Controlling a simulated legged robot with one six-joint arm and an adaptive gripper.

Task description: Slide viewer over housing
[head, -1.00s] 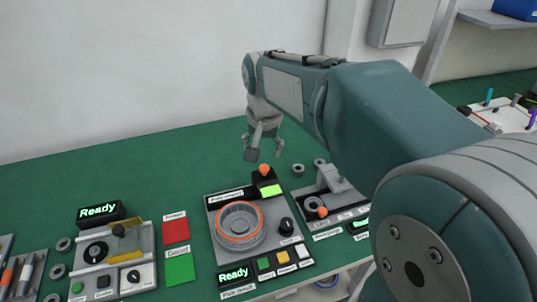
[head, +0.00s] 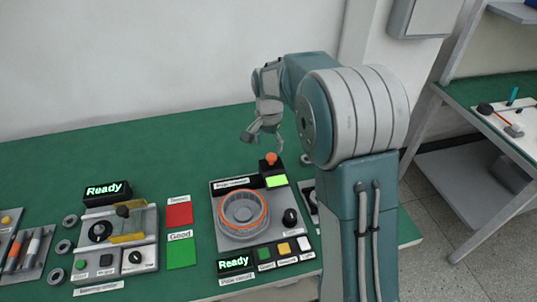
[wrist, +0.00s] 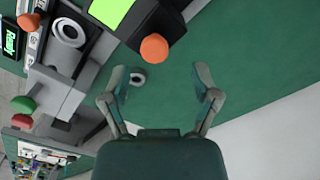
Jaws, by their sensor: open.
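The likely viewer is a black block with a lit green panel (head: 277,181) and an orange knob (head: 271,159), at the back right of the centre station. The housing (head: 243,211) is a round grey part with an orange ring, in front and to the left of that block. My gripper (head: 263,137) is open and empty, just above and behind the knob. In the wrist view the orange knob (wrist: 154,47) lies ahead of the spread fingers (wrist: 160,96), roughly between them and apart from both. The housing is not clear in the wrist view.
A left station (head: 118,240) has a yellow part and a Ready display. Red (head: 179,214) and green (head: 181,250) pads lie between the stations. My arm hides most of the right station. A grey ring (wrist: 137,79) lies on the green table. Table behind the stations is clear.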

